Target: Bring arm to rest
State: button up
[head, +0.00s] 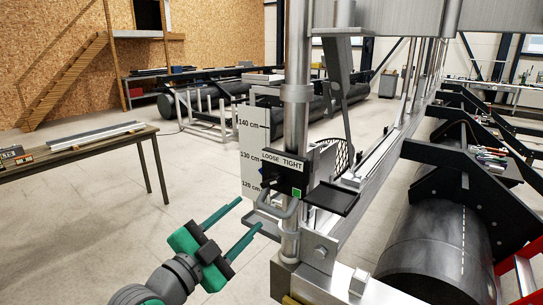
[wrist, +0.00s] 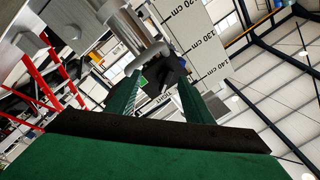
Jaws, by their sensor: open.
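My gripper (head: 250,213) is open and empty, with two green fingers reaching up and to the right from the lower left of the head view. Its fingertips are close to the metal post (head: 296,100) and a bent grey handle (head: 280,218). In the wrist view, the open fingers (wrist: 159,80) frame a dark knob (wrist: 168,74); I cannot tell whether they touch it. Above the gripper in the head view, a black clamp block (head: 284,181) with a "LOOSE TIGHT" label sits on the post, with a green square at its lower edge.
A white height scale (head: 252,140) stands just left of the post. A wooden table (head: 85,147) stands at left. Open floor (head: 110,225) lies between the table and my arm.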

jog(key=s+d+f+n+y, duration=0.1)
jog(key=s+f+n+y, duration=0.3)
jog(key=f, duration=0.7)
jog(key=s+d+f+n+t+y, duration=0.1)
jog(key=s+d+f+n+y, duration=0.15)
jog(key=f+n, duration=0.6)
jog(key=s+d+f+n+y, duration=0.15)
jog(key=s+f, duration=0.25)
jog(key=f, duration=0.9)
jog(key=s+d+f+n+g+y, duration=0.1)
jog(key=s+f, duration=0.3)
jog(key=s, duration=0.4)
jog(key=s+d+f+n+y, duration=0.1)
jog(key=s+f+y, duration=0.15)
jog(key=s, duration=0.45)
jog(key=s+d+m+h, duration=0.1)
jog(key=s+h, duration=0.1)
jog(key=s, duration=1.2)
jog(key=shift+s+d+r+g, duration=0.15)
jog(key=shift+d+r+g, duration=0.15)
jog(key=shift+g, duration=0.1)
jog(key=c, duration=0.4)
